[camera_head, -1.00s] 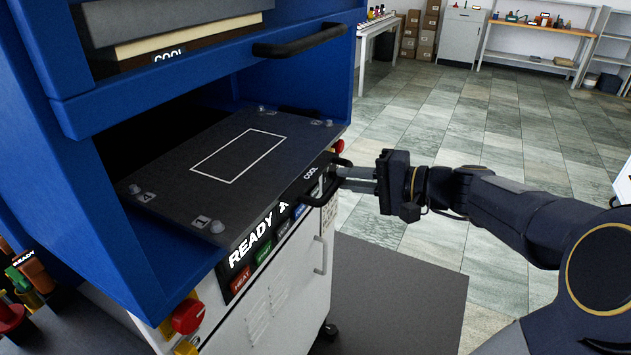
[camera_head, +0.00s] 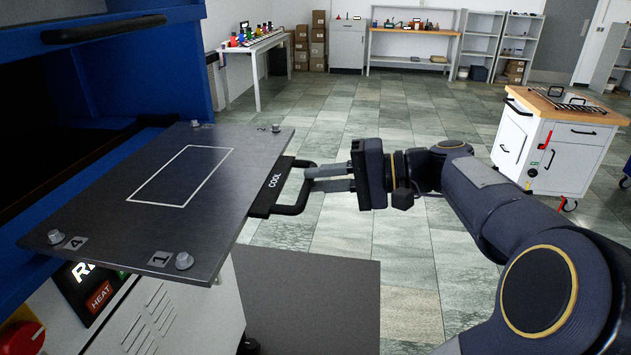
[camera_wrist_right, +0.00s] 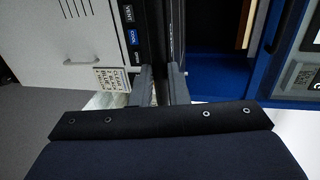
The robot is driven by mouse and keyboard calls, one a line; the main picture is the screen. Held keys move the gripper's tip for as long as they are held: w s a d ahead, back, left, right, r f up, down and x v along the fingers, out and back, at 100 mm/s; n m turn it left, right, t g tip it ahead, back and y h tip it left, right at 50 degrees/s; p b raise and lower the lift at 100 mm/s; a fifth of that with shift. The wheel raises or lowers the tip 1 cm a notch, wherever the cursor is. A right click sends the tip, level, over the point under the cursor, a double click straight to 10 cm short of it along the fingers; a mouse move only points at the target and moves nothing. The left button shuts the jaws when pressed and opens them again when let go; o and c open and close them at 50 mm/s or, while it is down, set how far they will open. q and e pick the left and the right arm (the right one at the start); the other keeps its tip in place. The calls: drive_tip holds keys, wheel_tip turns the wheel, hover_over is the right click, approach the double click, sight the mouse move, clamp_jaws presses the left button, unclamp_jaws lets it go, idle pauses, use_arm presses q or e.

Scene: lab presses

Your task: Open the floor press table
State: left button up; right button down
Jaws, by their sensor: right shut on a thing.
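The floor press table (camera_head: 110,212) is a dark flat plate with a white outlined rectangle and bolts at its corners. It sticks out of the blue press in the head view. A black handle (camera_head: 301,206) with a COOL label is on its right edge. My right gripper (camera_head: 308,179) is shut on this handle, its fingers reaching in from the right. In the right wrist view my right gripper's fingers (camera_wrist_right: 160,88) are close together against a dark bar; the grip itself is hard to make out. My left gripper is not in view.
The blue press frame (camera_head: 207,65) stands at the left, with a white cabinet (camera_head: 205,318) below the plate. A wooden-topped white cart (camera_head: 560,140) is at the right. A side table (camera_head: 254,52) and shelves are at the back. The tiled floor between is clear.

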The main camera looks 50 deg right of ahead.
drive_tip(key=shift+s+d+f, duration=0.1)
drive_tip(key=c, duration=1.7)
unclamp_jaws()
drive_tip(key=shift+s, duration=0.1)
drive_tip(key=shift+d, duration=0.1)
drive_tip(key=v, duration=0.8)
drive_tip(key=shift+b, duration=0.4)
